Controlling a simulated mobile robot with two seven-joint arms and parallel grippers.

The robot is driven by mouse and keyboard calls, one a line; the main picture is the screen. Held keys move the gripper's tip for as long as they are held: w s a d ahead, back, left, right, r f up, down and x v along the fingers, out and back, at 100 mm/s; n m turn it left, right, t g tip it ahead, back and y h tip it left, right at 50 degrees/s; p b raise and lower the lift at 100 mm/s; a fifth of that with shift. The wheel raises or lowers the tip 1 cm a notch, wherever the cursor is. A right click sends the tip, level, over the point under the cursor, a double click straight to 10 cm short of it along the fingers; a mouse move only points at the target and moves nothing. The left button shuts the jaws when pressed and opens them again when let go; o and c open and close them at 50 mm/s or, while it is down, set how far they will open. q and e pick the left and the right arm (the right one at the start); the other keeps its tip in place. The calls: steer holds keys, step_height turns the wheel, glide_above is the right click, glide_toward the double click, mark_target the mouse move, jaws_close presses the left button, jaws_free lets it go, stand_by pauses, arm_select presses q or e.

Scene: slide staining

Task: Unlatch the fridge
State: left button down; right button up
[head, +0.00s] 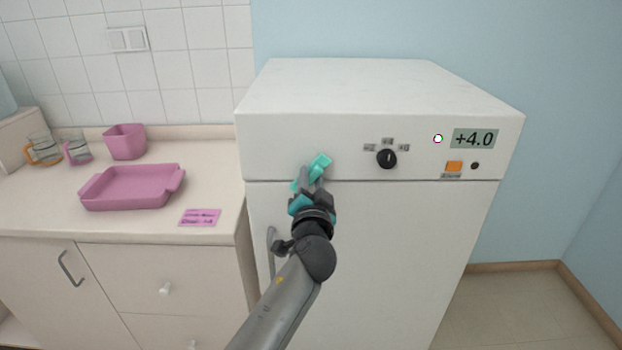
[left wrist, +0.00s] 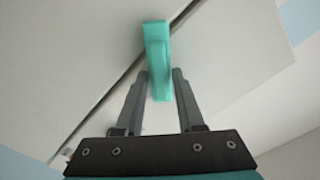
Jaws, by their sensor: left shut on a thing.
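The fridge (head: 370,240) is a white unit with its door below a control panel. A teal latch (head: 320,162) sits at the seam between panel and door, on the left part of the front. In the head view it looks tilted, its upper end toward the right. My left gripper (head: 313,178) is at the latch, its fingers closed on it. In the left wrist view the latch (left wrist: 157,55) reaches down between the two fingertips (left wrist: 160,78), crossing the dark door seam. The gripper partly hides the latch in the head view. My right gripper is not in view.
A grey door handle (head: 271,252) is beside my left forearm. The panel has a black knob (head: 387,159), an orange button (head: 454,166) and a display (head: 474,139) reading +4.0. Left is a counter (head: 60,210) with a pink tray (head: 133,188) and a pink bin (head: 125,141).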

arm_select(q)
steer(key=m+p, duration=0.1)
steer(key=m, duration=0.4)
steer(key=shift+d+f+m, duration=0.1)
steer(key=shift+m, duration=0.2)
steer(key=shift+f+m+p, duration=0.15)
steer(key=shift+m+p, duration=0.6)
steer(key=shift+m, duration=1.45)
steer(key=c, duration=0.8)
jaws_free()
steer(key=shift+o, duration=0.2)
steer(key=shift+s, duration=0.15)
steer(key=s, duration=1.5)
steer(key=shift+p, duration=0.35)
